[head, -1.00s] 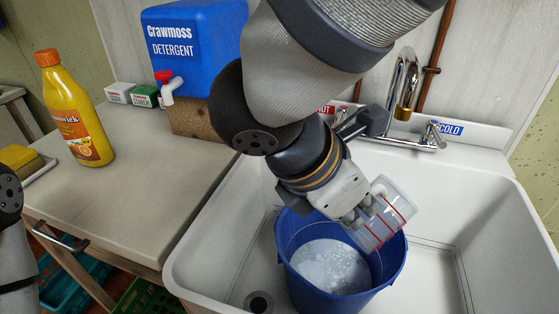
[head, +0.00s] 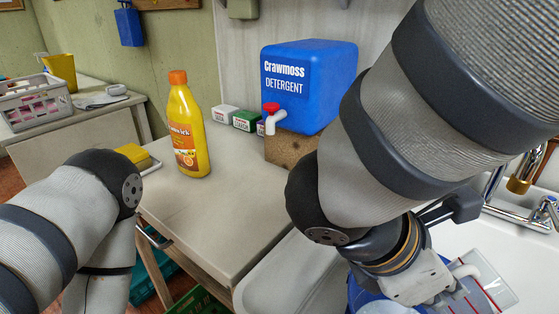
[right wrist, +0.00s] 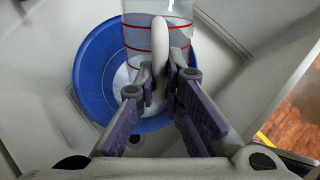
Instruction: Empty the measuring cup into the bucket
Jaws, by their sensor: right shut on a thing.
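The measuring cup (head: 482,298) is clear with red lines and a pale handle. It is cut off by the lower edge of the head view. In the right wrist view the cup (right wrist: 140,40) is above the bucket, and its far end is out of frame. My right gripper (right wrist: 161,88) is shut on the cup's handle. The blue bucket (right wrist: 92,72) stands in the sink, with whitish liquid partly showing behind the cup. Only a bit of the bucket (head: 357,294) shows in the head view. I cannot tell whether the cup holds anything. My left gripper is out of view; only my left arm shows.
The white sink (head: 285,280) adjoins a counter (head: 215,215) with a yellow bottle (head: 187,130), small boxes (head: 240,119) and a blue detergent container (head: 308,85) on a wooden block. A faucet (head: 522,175) is at the right. A basket (head: 40,100) stands far left.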

